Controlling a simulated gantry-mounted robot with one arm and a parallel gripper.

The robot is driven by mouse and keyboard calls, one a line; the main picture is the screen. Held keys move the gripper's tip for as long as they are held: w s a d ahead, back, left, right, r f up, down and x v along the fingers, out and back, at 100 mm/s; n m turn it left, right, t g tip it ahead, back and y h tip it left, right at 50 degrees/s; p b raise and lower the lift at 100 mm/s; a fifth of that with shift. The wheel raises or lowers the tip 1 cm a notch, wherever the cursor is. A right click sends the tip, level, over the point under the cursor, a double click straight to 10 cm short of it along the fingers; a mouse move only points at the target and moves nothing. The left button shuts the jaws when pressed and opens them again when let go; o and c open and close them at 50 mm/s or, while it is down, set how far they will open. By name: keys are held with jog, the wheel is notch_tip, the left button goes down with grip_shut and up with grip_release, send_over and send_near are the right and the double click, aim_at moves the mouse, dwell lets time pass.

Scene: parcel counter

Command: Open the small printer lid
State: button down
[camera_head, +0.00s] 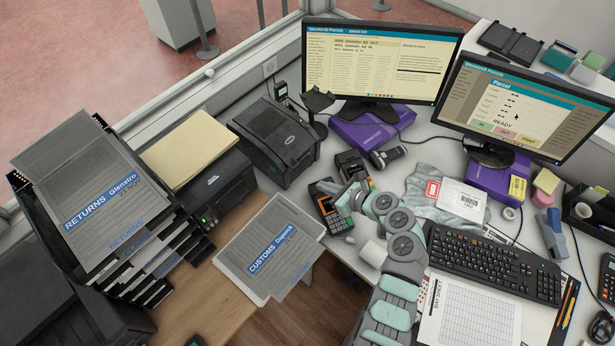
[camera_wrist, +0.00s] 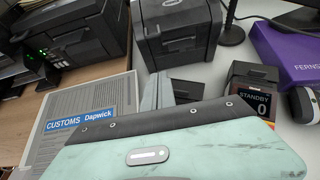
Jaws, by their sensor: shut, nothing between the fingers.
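The small black printer (camera_head: 277,138) stands left of the monitors in the head view. Its sloped lid appears closed. It also shows at the top of the wrist view (camera_wrist: 178,38), beyond my gripper. My gripper (camera_wrist: 160,90) is shut and empty, partly hidden by my mint-coloured wrist housing. It is in front of the printer, apart from it. In the head view my arm reaches up from the bottom, and its end is near the card terminal (camera_head: 330,208); the fingertips are hard to make out there.
A larger black printer (camera_head: 214,188) with green lights stands to the left. A dark standby display unit (camera_wrist: 252,88) is to the right of the gripper. A customs folder (camera_head: 270,246) lies in front. The monitor (camera_head: 382,58) and purple box (camera_head: 365,128) stand to the right.

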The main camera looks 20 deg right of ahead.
jog(key=b+x, duration=0.2)
jog(key=x, duration=0.8)
jog(key=shift+a, duration=0.15)
jog(key=shift+w+a+r+p, duration=0.1)
jog(key=shift+w+r+p, duration=0.05)
jog(key=shift+r, duration=0.9)
jog(key=shift+w+r+p, duration=0.15)
jog(key=shift+r, duration=0.9)
jog(key=shift+r, duration=0.1)
